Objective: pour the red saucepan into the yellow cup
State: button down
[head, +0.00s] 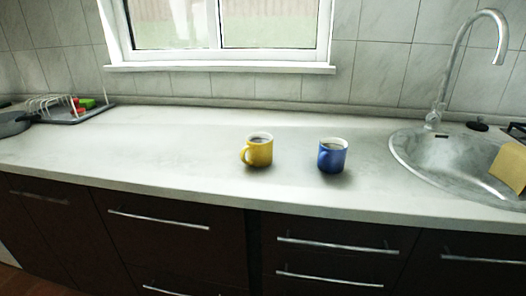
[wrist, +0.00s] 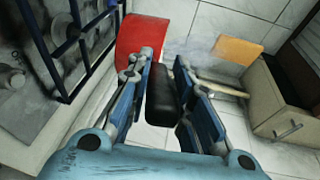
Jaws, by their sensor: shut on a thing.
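The yellow cup (head: 259,151) stands upright on the counter near the middle in the head view, its handle to the left. Something greyish shows inside it. In the wrist view my gripper (wrist: 163,78) is shut on a black handle (wrist: 161,92). The red saucepan (wrist: 142,38) is just beyond the fingers, at the top left of centre, and only part of its red side shows. Its inside and contents are hidden. Neither my gripper nor the saucepan shows in the head view.
A blue cup (head: 332,156) stands close to the right of the yellow cup. A sink (head: 408,152) with a tall tap (head: 437,110) is at the right, a dish rack (head: 62,110) at the far left. The counter (head: 180,150) left of the yellow cup is clear.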

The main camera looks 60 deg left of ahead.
aim_at(259, 147)
jog(key=k, duration=1)
